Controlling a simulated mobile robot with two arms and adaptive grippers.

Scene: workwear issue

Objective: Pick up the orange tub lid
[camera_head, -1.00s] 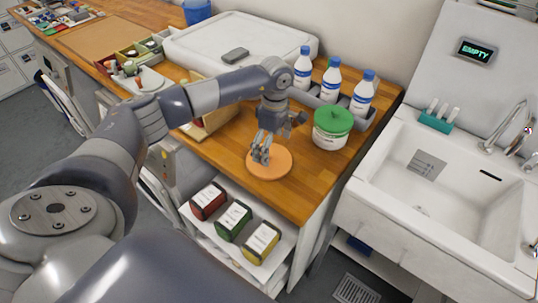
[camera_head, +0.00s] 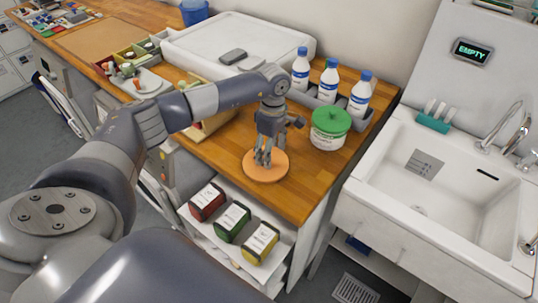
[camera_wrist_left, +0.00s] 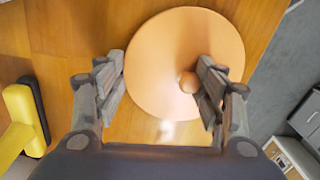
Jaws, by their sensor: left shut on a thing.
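The orange tub lid (camera_head: 278,172) is a flat round disc on the wooden worktop, near its front edge. In the left wrist view the lid (camera_wrist_left: 160,35) fills the upper middle, with a small round knob (camera_wrist_left: 188,82) on top. My left gripper (camera_head: 264,162) points down over the lid and is shut on it at the knob. In the wrist view the gripper's fingers (camera_wrist_left: 161,62) stand either side, the knob close against the right one. Any gap between lid and worktop cannot be made out. My right gripper is not in view.
A white tub with a green lid (camera_head: 331,121) stands right of the gripper. Several blue-capped bottles (camera_head: 328,80) stand in a grey rack behind. A sink (camera_head: 460,190) is at the right. Labelled boxes (camera_head: 232,222) sit on a shelf below. A yellow and black object (camera_wrist_left: 20,120) lies nearby.

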